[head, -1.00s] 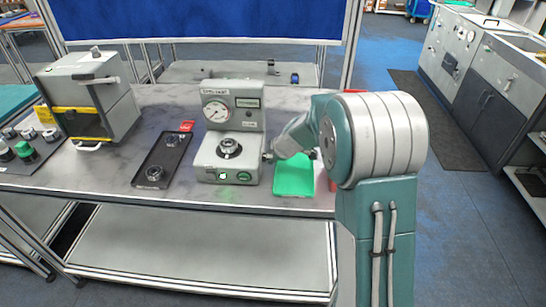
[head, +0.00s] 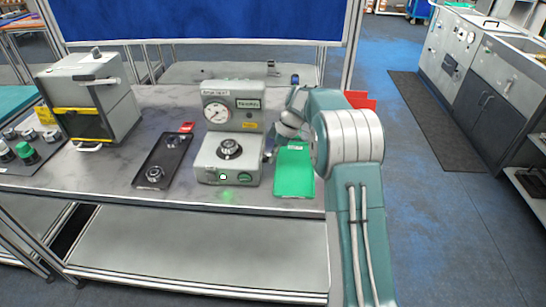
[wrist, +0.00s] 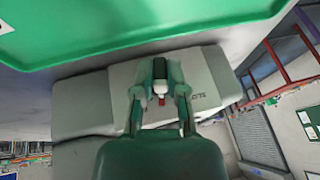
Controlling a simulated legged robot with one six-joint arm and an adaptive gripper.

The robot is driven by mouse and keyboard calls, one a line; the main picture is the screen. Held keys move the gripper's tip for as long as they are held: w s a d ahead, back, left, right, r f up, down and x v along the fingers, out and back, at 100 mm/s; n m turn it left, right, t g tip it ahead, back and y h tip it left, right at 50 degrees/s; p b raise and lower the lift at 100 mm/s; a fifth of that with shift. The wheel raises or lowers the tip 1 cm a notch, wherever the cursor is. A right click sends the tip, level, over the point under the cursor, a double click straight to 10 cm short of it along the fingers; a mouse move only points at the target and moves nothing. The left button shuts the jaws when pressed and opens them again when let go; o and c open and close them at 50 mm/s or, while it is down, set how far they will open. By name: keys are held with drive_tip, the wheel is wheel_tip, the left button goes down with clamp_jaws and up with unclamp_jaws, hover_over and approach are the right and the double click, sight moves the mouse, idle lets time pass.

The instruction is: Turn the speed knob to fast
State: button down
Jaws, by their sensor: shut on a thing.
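The grey machine (head: 228,120) stands on the bench, with a round gauge, a dark dial (head: 230,149) on its front part and a lit green light below. My gripper (head: 269,156) is at the machine's right side, small and partly hidden in the head view. In the wrist view my gripper (wrist: 160,98) has its two fingers closed around a small dark and white piece with a red tip (wrist: 159,88), which looks like the knob on the machine's grey side (wrist: 203,82). Lettering beside it is only partly readable. The knob's exact setting cannot be told.
A green tray (head: 294,183) lies right of the machine, close to my arm. A black tray (head: 163,160) with a round part lies left of it. A grey box-shaped device (head: 88,95) stands farther left. Red bins (head: 361,99) show behind my arm.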

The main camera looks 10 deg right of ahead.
drive_tip(key=g, duration=0.2)
drive_tip(key=m+g+y, duration=0.1)
drive_tip(key=g, duration=0.1)
drive_tip(key=shift+w+y, duration=0.3)
drive_tip(key=shift+w, duration=0.05)
drive_tip(key=shift+g, duration=0.3)
drive_tip(key=c, duration=0.7)
unclamp_jaws()
drive_tip(key=shift+w+f, duration=0.1)
